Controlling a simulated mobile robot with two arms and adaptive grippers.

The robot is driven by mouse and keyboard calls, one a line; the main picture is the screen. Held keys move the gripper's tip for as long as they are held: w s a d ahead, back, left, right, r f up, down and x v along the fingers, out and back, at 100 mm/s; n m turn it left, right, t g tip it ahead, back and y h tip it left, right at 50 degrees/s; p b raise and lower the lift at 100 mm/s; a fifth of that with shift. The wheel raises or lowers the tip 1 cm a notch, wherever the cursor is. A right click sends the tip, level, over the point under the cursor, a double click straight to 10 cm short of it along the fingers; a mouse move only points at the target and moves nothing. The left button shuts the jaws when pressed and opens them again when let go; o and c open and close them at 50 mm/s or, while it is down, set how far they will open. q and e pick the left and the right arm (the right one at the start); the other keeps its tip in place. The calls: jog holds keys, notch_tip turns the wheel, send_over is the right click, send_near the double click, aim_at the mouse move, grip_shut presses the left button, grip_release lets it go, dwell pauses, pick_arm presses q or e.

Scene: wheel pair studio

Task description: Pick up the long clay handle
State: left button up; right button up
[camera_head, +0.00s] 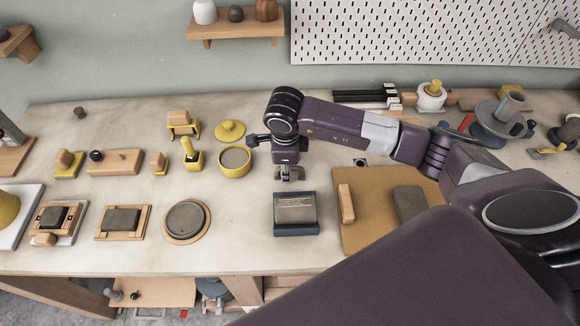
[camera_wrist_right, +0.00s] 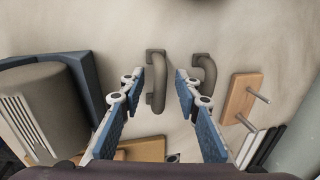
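Two grey-brown clay handles with bent ends lie on the pale tabletop in the right wrist view. The longer clay handle (camera_wrist_right: 156,82) shows in the gap between the fingertips of my right gripper (camera_wrist_right: 159,80), nearer the left finger. The shorter handle (camera_wrist_right: 206,76) is to its right, beside and partly behind the right finger. My right gripper is open, with blue pads on both sides and nothing held. In the head view my right gripper (camera_head: 289,168) points down behind the blue tray; the handles cannot be told clearly there. My left gripper is out of view.
The blue tray (camera_head: 296,231) with a clay block stands just in front of the gripper. A yellow pot (camera_head: 235,161) is at left and a tan board (camera_head: 377,239) at right. A wooden block with metal pegs (camera_wrist_right: 241,98) is near the right finger.

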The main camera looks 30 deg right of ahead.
jog(key=shift+f, duration=0.1)
grip_shut()
jog(key=shift+r, duration=0.2)
jog(key=shift+w+r+b, duration=0.1)
jog(key=shift+r+b, duration=0.25)
jog(key=shift+r, duration=0.25)
notch_tip(320, 180, up, 18)
jog(key=b, duration=0.3)
jog(key=shift+r+b, duration=0.25)
jog(key=shift+b, duration=0.05)
